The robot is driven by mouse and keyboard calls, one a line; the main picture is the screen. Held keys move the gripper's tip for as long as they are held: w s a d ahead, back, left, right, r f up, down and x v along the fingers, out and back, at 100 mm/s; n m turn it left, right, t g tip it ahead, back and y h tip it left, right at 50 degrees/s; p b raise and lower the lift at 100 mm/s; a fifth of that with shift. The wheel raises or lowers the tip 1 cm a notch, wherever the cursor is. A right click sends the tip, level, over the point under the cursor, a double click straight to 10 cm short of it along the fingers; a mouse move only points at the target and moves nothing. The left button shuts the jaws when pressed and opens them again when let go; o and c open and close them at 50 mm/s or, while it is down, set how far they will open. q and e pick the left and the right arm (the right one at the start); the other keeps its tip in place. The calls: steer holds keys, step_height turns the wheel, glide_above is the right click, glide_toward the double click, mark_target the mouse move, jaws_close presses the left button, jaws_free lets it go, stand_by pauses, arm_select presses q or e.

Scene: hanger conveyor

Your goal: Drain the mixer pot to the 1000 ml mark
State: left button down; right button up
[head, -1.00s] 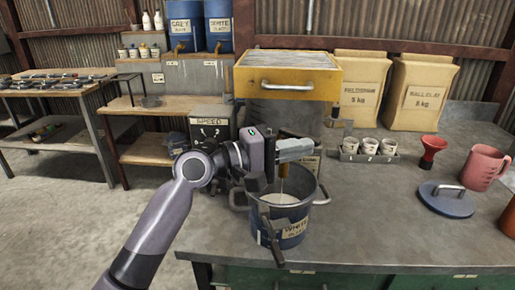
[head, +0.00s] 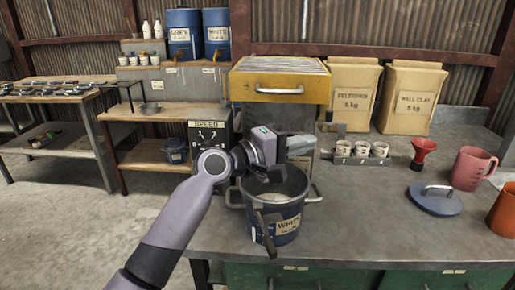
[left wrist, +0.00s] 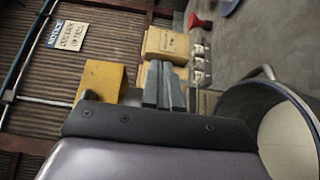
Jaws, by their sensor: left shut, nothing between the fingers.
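A blue pot (head: 288,226) labelled WHITE stands on the bench in the head view, with pale liquid inside; its rim (left wrist: 272,93) shows at the right of the left wrist view. No 1000 ml mark can be read. My right gripper is not in view.
A SPEED panel (head: 208,134) stands left of the pot. To the right are several small cups (head: 361,150), a red funnel (head: 421,152), a blue lid (head: 434,198) and a pink jug (head: 472,168). The bench front right of the pot is clear.

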arm_select(q)
steer(key=shift+w+d, duration=0.4)
steer(key=shift+w, duration=0.1)
stand_by(0.6)
